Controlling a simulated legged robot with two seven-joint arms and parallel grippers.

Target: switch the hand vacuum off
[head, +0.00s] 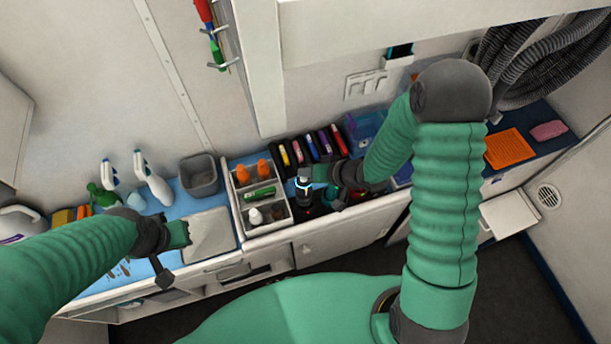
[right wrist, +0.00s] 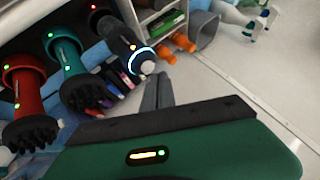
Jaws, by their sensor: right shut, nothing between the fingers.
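A dark hand-held device with a glowing blue-white ring (head: 304,186), which looks like the hand vacuum, stands among the tools by the counter's front edge.
A red tool (right wrist: 25,85) and a teal tool (right wrist: 68,60) with dark toothed ends stand near the device. A white divided organizer (head: 262,228) holds bottles to its left. A grey bin (head: 199,176) and spray bottles (head: 152,180) are farther left.

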